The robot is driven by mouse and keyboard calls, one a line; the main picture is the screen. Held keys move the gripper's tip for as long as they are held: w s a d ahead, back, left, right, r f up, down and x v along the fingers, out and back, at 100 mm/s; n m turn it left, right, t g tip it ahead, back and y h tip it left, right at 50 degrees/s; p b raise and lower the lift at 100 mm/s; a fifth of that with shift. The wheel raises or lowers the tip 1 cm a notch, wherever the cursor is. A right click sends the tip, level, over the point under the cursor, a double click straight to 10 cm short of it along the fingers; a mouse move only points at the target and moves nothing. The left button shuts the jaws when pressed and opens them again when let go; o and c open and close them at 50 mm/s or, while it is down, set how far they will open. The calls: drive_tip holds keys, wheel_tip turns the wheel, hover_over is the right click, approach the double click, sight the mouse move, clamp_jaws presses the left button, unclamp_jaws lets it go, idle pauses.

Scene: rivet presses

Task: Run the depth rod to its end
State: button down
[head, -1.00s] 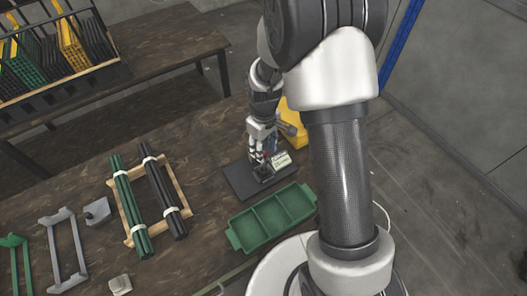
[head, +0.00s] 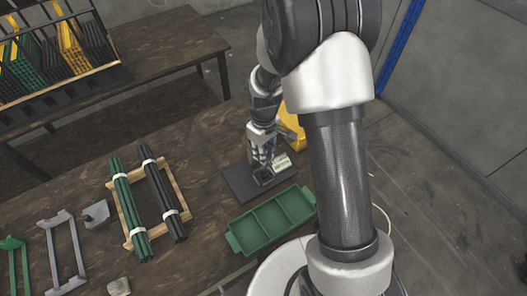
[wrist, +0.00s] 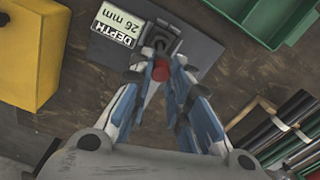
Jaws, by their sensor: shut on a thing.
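The depth gauge is a dark block (wrist: 158,40) on a dark grey plate (head: 241,184), with a pale label (wrist: 117,24) reading "DEPTH 26 mm". A red knob (wrist: 160,70) shows at the block, between my fingertips. My gripper (wrist: 160,77), with blue-sided fingers, is shut on the red knob. In the head view my gripper (head: 262,163) reaches down onto the gauge. The rod below the knob is hidden by the fingers and block.
A green compartment tray (head: 272,218) lies right in front of the plate, and a yellow box (head: 291,122) stands behind it. Green and black rods (head: 131,208) rest on a wooden rack to the left. Grey brackets lie farther left. Bare table lies between rack and plate.

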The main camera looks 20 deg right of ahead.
drive_tip(key=shift+r, duration=0.1)
idle(0.4)
wheel_tip(320, 180, up, 3)
drive_tip(key=shift+w+r+p, duration=0.1)
drive_tip(key=shift+r+p, duration=0.1)
drive_tip(key=shift+p, duration=1.05)
drive_tip(key=shift+f, duration=0.1)
drive_tip(key=c, duration=1.9)
unclamp_jaws()
drive_tip(key=o, duration=0.4)
